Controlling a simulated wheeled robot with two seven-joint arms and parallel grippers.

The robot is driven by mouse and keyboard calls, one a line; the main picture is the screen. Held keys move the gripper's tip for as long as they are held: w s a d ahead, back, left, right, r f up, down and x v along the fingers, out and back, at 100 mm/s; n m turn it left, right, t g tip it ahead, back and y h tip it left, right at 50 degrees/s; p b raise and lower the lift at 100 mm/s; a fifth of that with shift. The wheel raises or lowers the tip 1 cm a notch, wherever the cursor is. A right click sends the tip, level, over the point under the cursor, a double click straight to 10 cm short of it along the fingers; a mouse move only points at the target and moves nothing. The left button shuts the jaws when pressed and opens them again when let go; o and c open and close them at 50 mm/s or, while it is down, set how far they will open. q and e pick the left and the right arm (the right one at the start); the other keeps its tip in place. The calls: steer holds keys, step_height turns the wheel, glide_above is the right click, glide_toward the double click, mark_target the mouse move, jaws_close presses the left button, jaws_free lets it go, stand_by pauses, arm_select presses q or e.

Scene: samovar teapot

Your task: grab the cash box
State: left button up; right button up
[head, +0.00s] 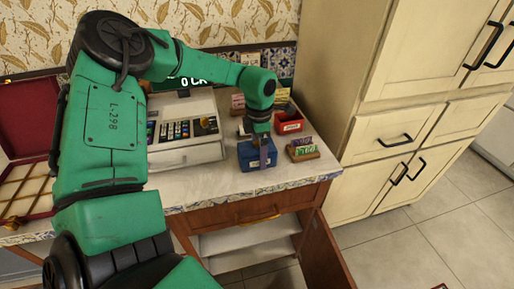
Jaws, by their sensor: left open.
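A small blue box (247,161), which looks like the cash box, stands on the counter near its front edge, right of the cash register. My left gripper (263,152) reaches down over it from above, with its fingers at the top of the box. The gripper is open; its fingers partly cover the box's top, and I cannot tell whether they touch it. My right gripper is out of view.
A cash register (188,147) stands left of the blue box. A red box (289,123) and a card holder (303,150) are close on its right. An open red case (25,180) lies far left. A cabinet door (325,252) stands open below the counter (215,186).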

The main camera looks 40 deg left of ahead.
arm_select(q)
steer(key=c, duration=1.3)
steer(key=shift+c, duration=0.2)
steer(key=shift+r, duration=0.15)
